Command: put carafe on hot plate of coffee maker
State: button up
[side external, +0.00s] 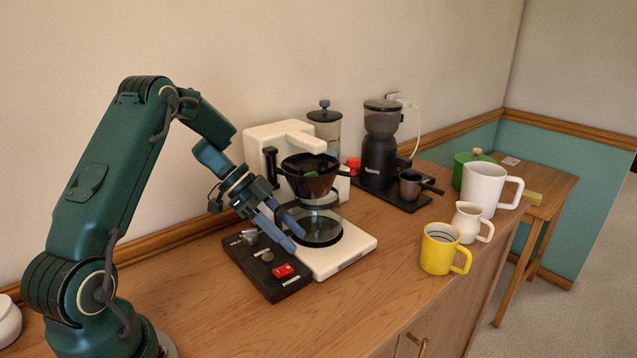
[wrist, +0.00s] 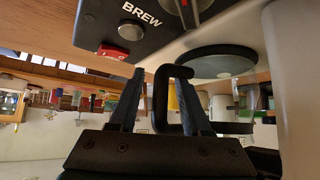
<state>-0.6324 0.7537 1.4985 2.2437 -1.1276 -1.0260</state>
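The carafe (side external: 318,222) is clear glass and stands upright under the dark filter basket of the white coffee maker (side external: 358,247). It appears to rest on the dark round hot plate, which shows in the wrist view (wrist: 215,62); any thin gap between them cannot be told. The carafe's black handle (wrist: 160,100) lies between the fingers of my gripper (wrist: 160,76), with space visible on both sides. In the side view my gripper (side external: 292,232) reaches in from the left, low beside the carafe, with its blue fingers apart. Its fingers partly hide the handle there.
A black control panel with a red power switch (side external: 284,271) lies just below my gripper. The filter basket (side external: 310,184) hangs close above. A black grinder (side external: 378,160), dark cup (side external: 409,187), yellow mug (side external: 438,252), and white pitchers stand right. The front counter is clear.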

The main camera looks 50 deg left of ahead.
jog(key=shift+s+a+r, duration=0.1)
jog(key=shift+a+r, duration=0.05)
jog(key=shift+r, duration=0.2)
jog(key=v, duration=0.7)
jog(key=shift+c, duration=0.3)
